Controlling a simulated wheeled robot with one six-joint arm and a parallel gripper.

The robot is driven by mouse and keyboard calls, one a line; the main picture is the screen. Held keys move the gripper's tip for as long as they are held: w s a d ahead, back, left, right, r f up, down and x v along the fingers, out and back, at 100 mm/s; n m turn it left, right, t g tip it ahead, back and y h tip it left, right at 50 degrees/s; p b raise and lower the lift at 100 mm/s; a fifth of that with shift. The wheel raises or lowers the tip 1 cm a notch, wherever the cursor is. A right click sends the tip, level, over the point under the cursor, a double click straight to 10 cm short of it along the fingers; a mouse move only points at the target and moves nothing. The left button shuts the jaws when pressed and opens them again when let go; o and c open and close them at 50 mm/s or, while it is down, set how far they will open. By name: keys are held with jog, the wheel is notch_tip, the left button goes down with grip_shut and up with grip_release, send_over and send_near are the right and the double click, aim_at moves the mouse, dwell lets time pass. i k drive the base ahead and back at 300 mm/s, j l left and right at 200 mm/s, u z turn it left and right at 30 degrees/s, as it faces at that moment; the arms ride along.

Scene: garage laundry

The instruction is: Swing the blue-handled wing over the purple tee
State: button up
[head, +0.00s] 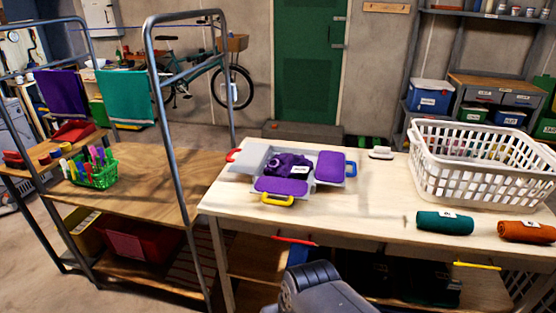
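A grey folding board (257,158) lies on the pale worktable, left of its middle. Its blue-handled wing (350,169) is on the right, lying out flat with a purple panel of cloth on it. The purple tee (288,166) is bunched dark purple over the board's middle, with a small white label. A yellow-handled wing (281,187) with purple cloth on it points to the front. A red handle (233,155) shows at the left by a bare grey wing. Only a dark grey part of my arm shows at the bottom; my gripper's fingers are not seen.
A white laundry basket (480,165) stands at the worktable's right. A teal roll (445,222) and an orange roll (527,231) lie before it. A metal-framed rack (175,110) rises left of the table. A small pale brush-like object (381,153) lies behind the board's right side.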

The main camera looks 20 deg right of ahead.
aim_at(331, 169)
jog(key=i+l+z, duration=0.15)
jog(key=i+l, duration=0.25)
jog(key=i+l+z, duration=0.15)
jog(key=i+l, duration=0.15)
jog(key=i, duration=0.25)
